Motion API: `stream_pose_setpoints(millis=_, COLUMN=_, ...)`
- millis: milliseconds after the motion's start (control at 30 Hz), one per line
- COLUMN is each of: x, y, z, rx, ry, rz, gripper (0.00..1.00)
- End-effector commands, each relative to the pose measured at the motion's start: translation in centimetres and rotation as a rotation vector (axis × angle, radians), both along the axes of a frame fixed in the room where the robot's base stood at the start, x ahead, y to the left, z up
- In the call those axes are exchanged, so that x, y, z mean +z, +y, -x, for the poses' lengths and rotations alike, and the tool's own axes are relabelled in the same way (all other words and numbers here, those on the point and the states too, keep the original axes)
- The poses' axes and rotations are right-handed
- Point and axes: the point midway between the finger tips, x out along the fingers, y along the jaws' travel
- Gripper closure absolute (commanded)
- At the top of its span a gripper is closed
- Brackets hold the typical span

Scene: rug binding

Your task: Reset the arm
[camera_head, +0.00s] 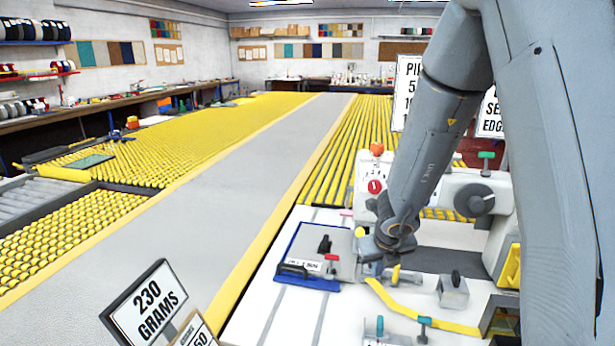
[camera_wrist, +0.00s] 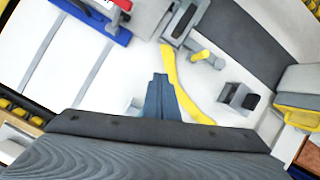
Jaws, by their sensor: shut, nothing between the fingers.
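My gripper (camera_wrist: 160,82) shows in the wrist view as two blue-grey fingers pressed together, with nothing between them. It is over the white worktable (camera_wrist: 70,65), left of a bent yellow strip (camera_wrist: 180,90). In the head view my arm reaches down from the upper right, in front of the white sewing machine (camera_head: 455,205). Its lower end is above the worktable, close to the machine's needle area. The fingertips are hard to make out there. The yellow strip (camera_head: 430,317) runs along the table below and right of the arm's end.
A blue-edged tray (camera_head: 292,268) with small tools lies left of the arm's end. A grey block with a black knob (camera_head: 453,293) stands to the right. A "230 GRAMS" sign (camera_head: 148,302) stands in front. The grey walkway (camera_head: 230,190) is clear between yellow-striped areas.

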Motion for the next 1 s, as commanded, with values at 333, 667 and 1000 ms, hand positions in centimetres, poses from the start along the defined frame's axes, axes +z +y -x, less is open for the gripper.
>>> stream_pose_setpoints(millis=333, x=3.0, y=4.8, z=5.2, rx=1.223, ry=-0.026, rz=0.363, gripper=1.0)
stream_pose_setpoints(millis=667, x=3.3, y=4.4, z=14.5, rx=2.343, ry=0.035, rz=0.691, gripper=1.0)
stream_pose_setpoints(millis=1000, x=3.3, y=2.0, z=18.8, rx=2.876, ry=0.116, rz=0.801, gripper=1.0)
